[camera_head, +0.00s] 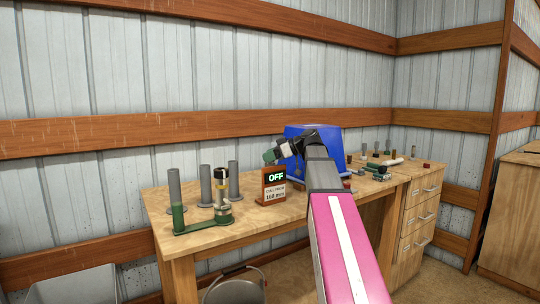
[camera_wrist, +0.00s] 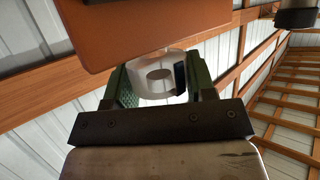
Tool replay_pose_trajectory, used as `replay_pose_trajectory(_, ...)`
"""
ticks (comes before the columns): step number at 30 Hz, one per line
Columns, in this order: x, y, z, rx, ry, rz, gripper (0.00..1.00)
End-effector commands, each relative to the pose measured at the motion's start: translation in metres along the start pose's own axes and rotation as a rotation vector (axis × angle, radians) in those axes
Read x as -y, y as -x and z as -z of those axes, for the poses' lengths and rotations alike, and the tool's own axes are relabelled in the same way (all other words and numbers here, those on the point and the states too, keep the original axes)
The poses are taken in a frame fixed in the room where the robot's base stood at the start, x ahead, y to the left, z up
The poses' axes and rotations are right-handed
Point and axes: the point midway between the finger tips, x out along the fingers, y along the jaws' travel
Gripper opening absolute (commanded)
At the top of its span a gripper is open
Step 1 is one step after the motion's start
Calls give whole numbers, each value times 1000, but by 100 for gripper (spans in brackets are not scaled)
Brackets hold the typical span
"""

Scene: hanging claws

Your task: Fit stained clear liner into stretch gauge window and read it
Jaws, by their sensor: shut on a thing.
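My gripper (camera_wrist: 158,84) is shut on a clear ring-shaped liner (camera_wrist: 147,72), held between two green pads. The liner has a dark patch on its right side in the wrist view. In the head view my gripper (camera_head: 271,155) is above the table, just over a brown display box (camera_head: 274,188) reading "OFF"; the liner is too small to make out there. I cannot tell which thing is the stretch gauge, and no window is clearly visible.
Several grey tubes (camera_head: 174,187) stand behind the fixture. A blue bin (camera_head: 325,140) is behind my arm. Small parts (camera_head: 378,172) lie on the table's right side. An orange-brown block (camera_wrist: 140,25) is close to the liner in the wrist view. Bare tabletop (camera_head: 245,222) shows in front.

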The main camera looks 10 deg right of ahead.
Motion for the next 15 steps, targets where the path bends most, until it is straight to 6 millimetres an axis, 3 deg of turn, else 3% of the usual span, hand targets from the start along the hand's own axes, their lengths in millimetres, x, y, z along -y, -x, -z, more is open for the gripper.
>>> replay_pose_trajectory(11, 0, -4, -9, 0, -1, 0, 3)
replay_pose_trajectory(12, 0, -3, -8, 0, 0, 0, 64)
replay_pose_trajectory(14, 0, -3, -8, 0, 0, 0, 80)
replay_pose_trajectory(15, 0, -3, -8, 0, 0, 0, 80)
